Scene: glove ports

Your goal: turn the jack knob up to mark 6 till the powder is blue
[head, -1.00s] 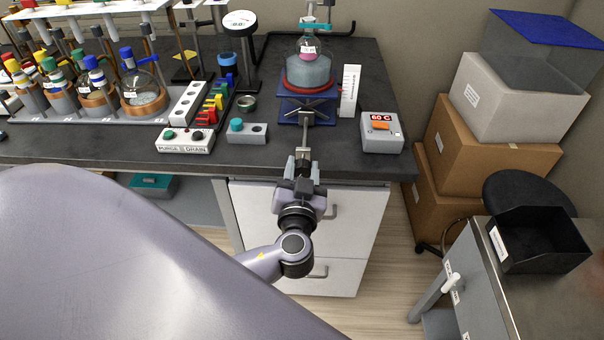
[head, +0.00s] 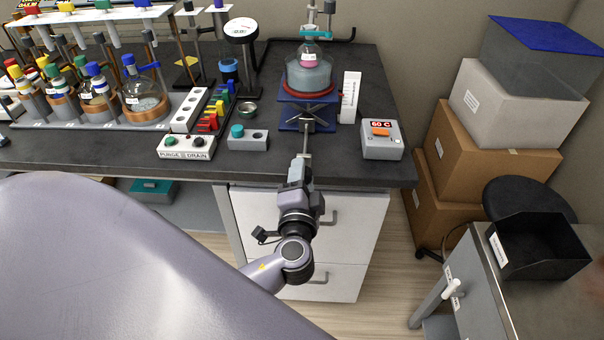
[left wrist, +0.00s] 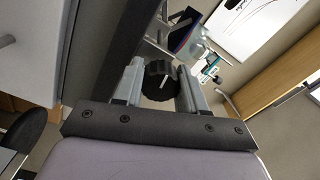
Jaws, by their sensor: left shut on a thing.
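The blue lab jack (head: 307,114) stands on the dark bench and bears a bath with a red rim (head: 310,93). A glass flask holding pink powder (head: 308,63) sits in the bath. A rod runs from the jack towards me to its knob. My left gripper (head: 302,162) is shut on the knob, which it hides in the head view. In the left wrist view the black knob (left wrist: 158,80), with a white line, lies between the fingers (left wrist: 160,72). The white scale (head: 349,98) stands right of the jack; its marks are too small to read. My right gripper is out of view.
A grey control box (head: 381,139) reading 60 C stands right of the jack. A box with a teal knob (head: 248,137) and the purge/drain box (head: 187,147) are on the left. Drawers (head: 340,240) lie below the bench edge, close to my wrist.

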